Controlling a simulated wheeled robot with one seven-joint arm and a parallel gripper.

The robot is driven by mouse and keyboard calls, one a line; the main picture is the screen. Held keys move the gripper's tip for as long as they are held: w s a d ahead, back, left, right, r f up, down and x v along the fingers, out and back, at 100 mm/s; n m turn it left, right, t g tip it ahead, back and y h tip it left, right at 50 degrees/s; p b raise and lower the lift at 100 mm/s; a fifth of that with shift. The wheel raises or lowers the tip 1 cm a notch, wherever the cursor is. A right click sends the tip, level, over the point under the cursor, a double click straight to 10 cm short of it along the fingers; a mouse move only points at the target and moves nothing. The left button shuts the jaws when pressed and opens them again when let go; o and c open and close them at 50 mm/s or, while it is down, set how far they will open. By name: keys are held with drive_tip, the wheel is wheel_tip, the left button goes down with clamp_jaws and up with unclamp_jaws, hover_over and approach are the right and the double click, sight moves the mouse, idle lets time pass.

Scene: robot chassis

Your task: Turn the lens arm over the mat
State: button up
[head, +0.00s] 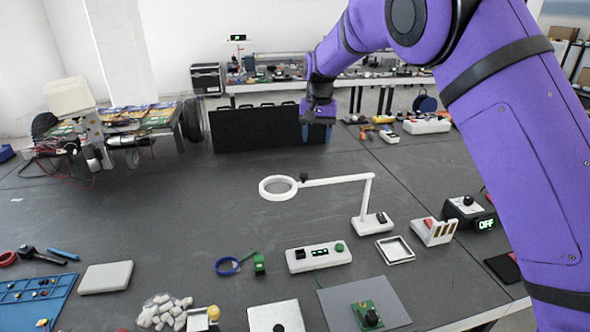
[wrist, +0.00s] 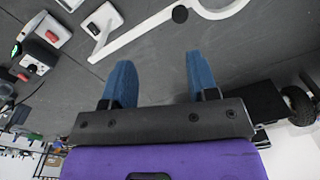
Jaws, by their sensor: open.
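The white lens arm (head: 335,181) stands on a post with a small base at right. Its ring lens (head: 278,188) points left, with a black knob beside the ring. The grey mat (head: 338,304) lies at the front, right of centre, with a green board on it; the ring is behind and left of the mat. In the wrist view the lens arm (wrist: 148,28) and its knob show beyond my fingertips. My gripper (wrist: 160,75) has its two blue fingers apart with nothing between them. In the head view it hangs behind the lens arm, apart from it.
A wheeled robot chassis (head: 110,125) and a black case (head: 255,130) stand at the back. The table left of the ring is clear.

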sight(304, 175)
drive_tip(key=a+f, duration=0.1)
drive_tip(key=f, duration=0.3)
drive_tip(key=w+a+f, duration=0.1)
drive_tip(key=f, duration=0.4)
drive_tip(key=a+f, duration=0.1)
drive_tip(key=f, duration=0.3)
drive_tip(key=shift+w+a+f, duration=0.15)
drive_tip(key=shift+a, duration=0.05)
clamp_jaws()
